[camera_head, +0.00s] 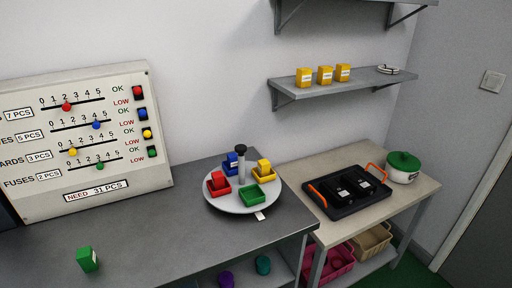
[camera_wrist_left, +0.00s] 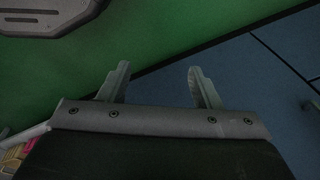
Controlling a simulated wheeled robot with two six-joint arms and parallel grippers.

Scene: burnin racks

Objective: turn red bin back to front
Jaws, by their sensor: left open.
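A red bin (camera_head: 219,187) sits on the left side of a round grey turntable (camera_head: 237,205) on the dark table. The turntable also carries a blue bin (camera_head: 231,164) at the back, a yellow bin (camera_head: 263,173) at the right and a green bin (camera_head: 258,190) at the front right. A post with a black knob (camera_head: 241,150) rises from its middle. A white tag (camera_head: 260,216) sticks out at its front edge. In the left wrist view my left gripper (camera_wrist_left: 158,82) is open and empty, above green and blue floor. My right gripper is in neither view.
A green block (camera_head: 87,259) stands on the front left of the dark table. A board with sliders (camera_head: 85,140) stands behind it. A shelf (camera_head: 300,94) hangs above.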

